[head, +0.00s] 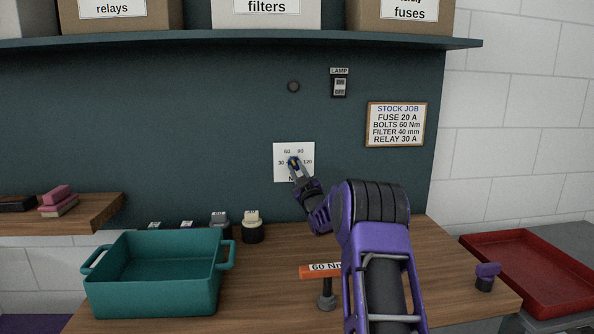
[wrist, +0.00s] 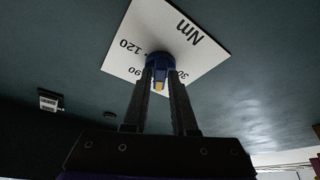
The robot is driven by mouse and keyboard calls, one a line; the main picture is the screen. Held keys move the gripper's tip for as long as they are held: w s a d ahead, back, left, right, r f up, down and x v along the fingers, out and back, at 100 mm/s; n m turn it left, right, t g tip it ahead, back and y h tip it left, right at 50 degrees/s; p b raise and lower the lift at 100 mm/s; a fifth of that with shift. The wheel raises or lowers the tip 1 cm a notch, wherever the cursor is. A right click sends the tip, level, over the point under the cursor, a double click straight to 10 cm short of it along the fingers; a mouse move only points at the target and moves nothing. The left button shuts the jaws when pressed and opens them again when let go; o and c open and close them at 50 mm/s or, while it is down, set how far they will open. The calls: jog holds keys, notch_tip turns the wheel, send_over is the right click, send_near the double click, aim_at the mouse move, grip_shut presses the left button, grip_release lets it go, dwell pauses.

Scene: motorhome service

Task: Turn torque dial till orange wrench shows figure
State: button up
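The torque dial is a blue knob (wrist: 159,62) on a white plate (head: 281,174) marked 30, 60, 90, 120 and Nm, on the dark green wall panel. My gripper (head: 295,164) reaches up to the knob, with one finger on each side of it, and looks shut on it. In the wrist view the knob's orange-yellow mark (wrist: 159,86) lies between the fingers, on the side between 30 and 90. The 60 is hidden there but shows in the head view. The orange wrench (head: 318,271) reads 60 Nm and stands on the bench, partly behind my arm.
A teal bin (head: 150,290) stands on the bench at left, with several small capped items behind it. A stock job card (head: 396,125) reads BOLTS 60 Nm. A lamp switch (head: 340,84) is above right of the dial. A red tray (head: 530,270) is at right.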

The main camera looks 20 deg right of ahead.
jog(key=shift+o, duration=1.4)
jog(key=v, duration=0.7)
jog(key=shift+s, duration=0.25)
jog(key=shift+w, duration=0.1)
